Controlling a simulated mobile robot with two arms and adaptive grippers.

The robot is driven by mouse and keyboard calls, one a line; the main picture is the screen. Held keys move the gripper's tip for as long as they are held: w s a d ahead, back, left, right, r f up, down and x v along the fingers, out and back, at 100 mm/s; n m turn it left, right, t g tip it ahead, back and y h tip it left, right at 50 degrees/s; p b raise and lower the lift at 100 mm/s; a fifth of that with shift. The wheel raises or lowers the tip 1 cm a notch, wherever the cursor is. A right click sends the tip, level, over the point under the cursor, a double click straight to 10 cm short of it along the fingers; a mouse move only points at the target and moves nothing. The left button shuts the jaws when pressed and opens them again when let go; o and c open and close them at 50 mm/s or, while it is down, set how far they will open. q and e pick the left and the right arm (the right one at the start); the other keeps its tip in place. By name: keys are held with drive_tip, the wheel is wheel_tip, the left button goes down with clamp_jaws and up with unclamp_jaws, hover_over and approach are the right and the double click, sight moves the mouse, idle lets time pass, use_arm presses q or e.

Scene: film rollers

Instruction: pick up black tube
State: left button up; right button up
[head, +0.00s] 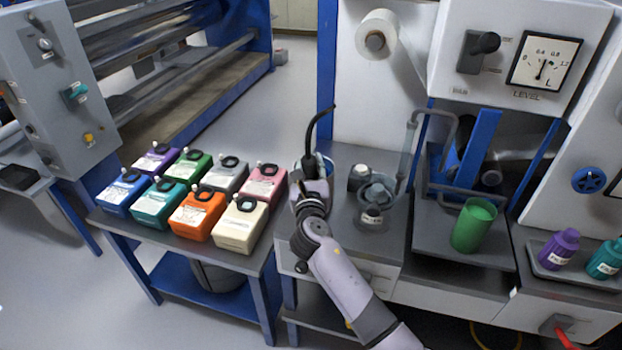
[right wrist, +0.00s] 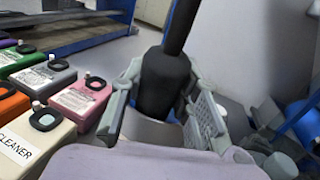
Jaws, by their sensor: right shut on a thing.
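The black tube (head: 310,135) stands up from my right gripper in the head view, its upper end bending to the right. In the right wrist view the black tube (right wrist: 163,85) sits between the two grey fingers, thick at the bottom and narrower above. My right gripper (head: 310,178) is shut on it, above the left end of the grey counter. The right gripper (right wrist: 163,108) also shows in the right wrist view. The tube's lower end is hidden by the gripper. My left gripper is in neither view.
Several coloured jugs (head: 196,215) stand close together on a low blue-legged table to the left. A grey fitting (head: 376,192) stands on the counter just right of the gripper. A green cup (head: 472,228) stands further right. A white roll (head: 378,35) hangs above the counter.

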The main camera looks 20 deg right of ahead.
drive_tip(key=shift+r, duration=0.1)
wheel_tip(320, 180, up, 35)
drive_tip(key=p, duration=2)
drive_tip(key=shift+p, duration=0.3)
